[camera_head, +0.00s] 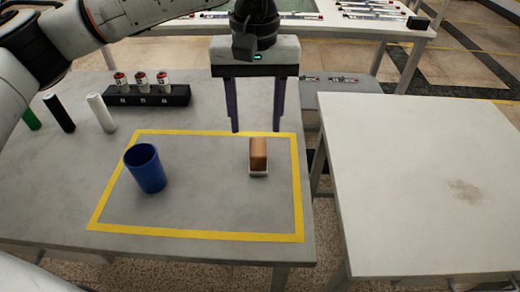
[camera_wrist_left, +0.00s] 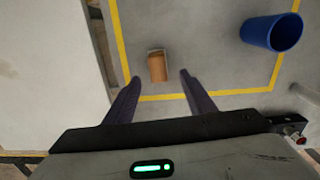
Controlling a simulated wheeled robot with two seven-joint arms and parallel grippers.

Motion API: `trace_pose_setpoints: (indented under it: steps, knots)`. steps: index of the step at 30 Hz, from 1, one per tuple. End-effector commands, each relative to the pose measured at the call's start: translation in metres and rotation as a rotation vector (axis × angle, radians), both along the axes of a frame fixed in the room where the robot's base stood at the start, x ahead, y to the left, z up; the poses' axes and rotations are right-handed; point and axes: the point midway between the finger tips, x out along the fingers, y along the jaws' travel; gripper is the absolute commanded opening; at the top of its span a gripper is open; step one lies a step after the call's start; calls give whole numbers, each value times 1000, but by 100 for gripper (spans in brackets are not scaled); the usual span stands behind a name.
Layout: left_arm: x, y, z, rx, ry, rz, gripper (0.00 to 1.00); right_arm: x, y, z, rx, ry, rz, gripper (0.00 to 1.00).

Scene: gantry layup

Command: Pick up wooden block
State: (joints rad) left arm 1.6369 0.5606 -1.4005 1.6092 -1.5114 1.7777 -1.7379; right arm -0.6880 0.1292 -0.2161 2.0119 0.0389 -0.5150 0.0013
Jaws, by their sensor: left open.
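My left gripper (camera_head: 255,131) hangs above the table, pointing down. Its two purple fingers are spread apart and empty, above and behind the block in the head view. In the left wrist view the block (camera_wrist_left: 157,68) lies ahead of the gap between the open fingertips (camera_wrist_left: 160,77). The fingers do not touch it. My right gripper does not show.
A blue cup (camera_head: 146,168) stands at the left inside the yellow tape (camera_head: 200,234). A black rack (camera_head: 147,97) with several small jars is at the back left, near several upright cylinders (camera_head: 101,113). A white table (camera_head: 420,190) stands to the right across a gap.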

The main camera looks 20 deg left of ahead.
Motion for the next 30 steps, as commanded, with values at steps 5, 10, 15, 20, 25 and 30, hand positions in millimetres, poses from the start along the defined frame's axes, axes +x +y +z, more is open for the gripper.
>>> trace_pose_setpoints:
  steps: [5,10,15,20,25,30]
  knots:
    - [-1,-1,-29,-2,5,0,50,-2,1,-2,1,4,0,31]
    - [0,-2,-46,-5,4,1,50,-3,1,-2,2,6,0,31]
    - [2,-3,-71,-4,6,1,50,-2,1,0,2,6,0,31]
    - [3,-3,-89,-6,4,2,50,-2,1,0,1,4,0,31]
    - [3,-3,-93,-5,3,2,50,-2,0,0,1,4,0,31]
    - [3,-3,-93,-6,3,2,40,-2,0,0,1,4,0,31]
